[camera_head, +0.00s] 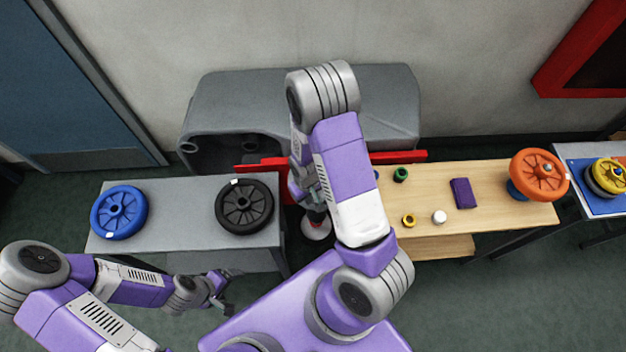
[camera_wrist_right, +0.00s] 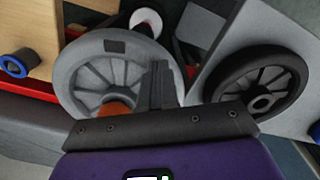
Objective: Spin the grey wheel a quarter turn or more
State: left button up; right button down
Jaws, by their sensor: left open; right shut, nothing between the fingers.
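The grey wheel (camera_wrist_right: 70,84) shows in the right wrist view as a large spoked wheel with a dark mark at the top of its rim. An orange-brown part shows near its lower middle, partly covered by my gripper. My right gripper (camera_wrist_right: 162,84) is shut with nothing between its fingers. Its dark fingers overlap the right side of the wheel's rim; I cannot tell whether they touch. In the head view my right arm hides the grey wheel. My left gripper (camera_head: 222,288) is open and empty, in front of the grey bench.
A blue wheel (camera_head: 119,212) and a black wheel (camera_head: 244,206) are on the grey bench (camera_head: 180,235). A wooden table (camera_head: 490,215) holds an orange wheel (camera_head: 539,175), a purple block (camera_head: 463,193) and small parts. A grey machine body (camera_head: 230,100) stands behind, with a red bar (camera_head: 400,157).

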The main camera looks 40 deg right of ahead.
jog(key=shift+s+d, duration=0.35)
jog(key=shift+s, duration=0.15)
jog(key=shift+s+d, duration=0.75)
jog(key=shift+d, duration=0.1)
jog(key=shift+s+d, duration=0.25)
jog(key=shift+d, duration=0.25)
jog(key=shift+s+d, duration=0.25)
jog(key=shift+d, duration=0.2)
